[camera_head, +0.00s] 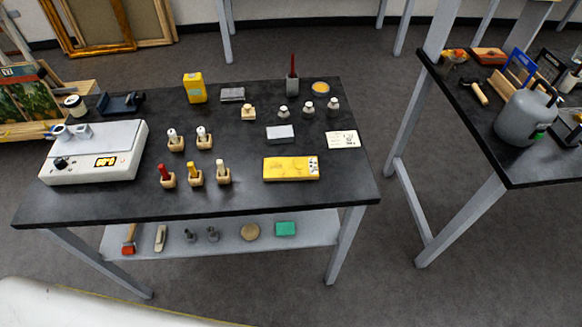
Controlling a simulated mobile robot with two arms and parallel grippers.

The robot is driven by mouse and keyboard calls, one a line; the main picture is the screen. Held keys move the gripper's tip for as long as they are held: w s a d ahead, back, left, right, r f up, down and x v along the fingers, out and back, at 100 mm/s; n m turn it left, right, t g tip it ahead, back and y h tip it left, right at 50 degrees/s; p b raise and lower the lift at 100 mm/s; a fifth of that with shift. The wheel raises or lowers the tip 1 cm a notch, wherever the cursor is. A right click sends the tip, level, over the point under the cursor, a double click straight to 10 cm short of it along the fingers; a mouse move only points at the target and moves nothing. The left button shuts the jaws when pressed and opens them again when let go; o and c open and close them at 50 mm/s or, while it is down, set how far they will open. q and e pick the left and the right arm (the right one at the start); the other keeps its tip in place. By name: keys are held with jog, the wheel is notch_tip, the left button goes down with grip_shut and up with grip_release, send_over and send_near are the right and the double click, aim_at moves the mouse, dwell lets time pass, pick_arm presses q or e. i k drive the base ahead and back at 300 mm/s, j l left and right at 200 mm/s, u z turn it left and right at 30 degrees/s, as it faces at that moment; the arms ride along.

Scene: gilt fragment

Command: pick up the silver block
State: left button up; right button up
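A silver-grey rectangular block (280,133) lies flat on the black tabletop (225,137), right of the table's middle. It sits behind the yellow box (291,169) and left of a small white card (342,140). Nothing covers it and there is a bare strip of tabletop around it. A darker grey flat piece (232,94) lies further back. Neither of my grippers shows in the head view.
A white device with a lit display (95,152) fills the table's left end. Several wooden holders with bottles or handles stand left of the block. Small metal weights (308,108) stand behind it. A second table (520,169) with a grey tank (525,118) is at right.

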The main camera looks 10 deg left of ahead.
aim_at(285, 133)
jog(key=j+z, duration=0.4)
jog(key=k+j+z, duration=0.1)
jog(key=z, duration=0.3)
jog(key=k+j+z, duration=0.2)
jog(key=z, duration=0.2)
